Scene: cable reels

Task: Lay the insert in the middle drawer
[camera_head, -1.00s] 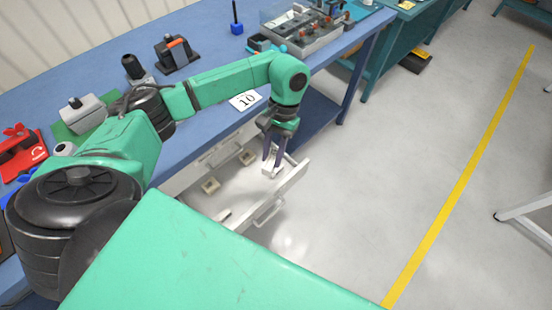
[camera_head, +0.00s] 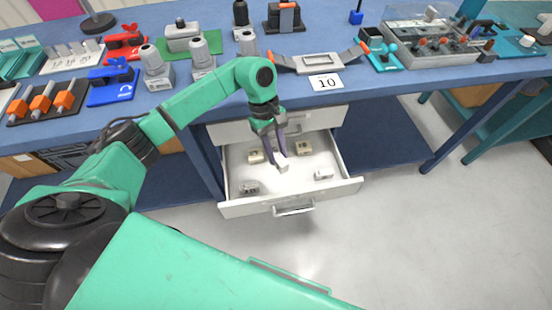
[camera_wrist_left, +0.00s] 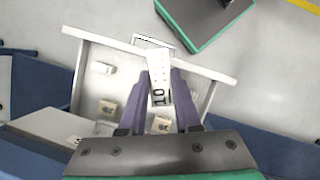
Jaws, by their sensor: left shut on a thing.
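My left gripper (camera_head: 279,156) points down over the open drawer, shut on a small white insert (camera_head: 281,164). In the left wrist view the insert (camera_wrist_left: 158,72) is a pale narrow piece with dots and a black "10", between the two purple fingers (camera_wrist_left: 162,88). The white drawer (camera_head: 240,208) is pulled out under the blue bench, below a closed white front (camera_head: 225,133). Inside lie two beige blocks (camera_head: 256,157) (camera_head: 304,148) and two small grey-white pieces (camera_head: 249,188) (camera_head: 323,174). Whether the insert touches the drawer floor I cannot tell. My right gripper is out of view.
The blue bench (camera_head: 335,85) above carries a "10" card (camera_head: 326,82), a grey holder with angled arms (camera_head: 318,62), a red fixture (camera_head: 125,45) and a parts tray (camera_head: 430,40). The grey floor before the drawer is clear.

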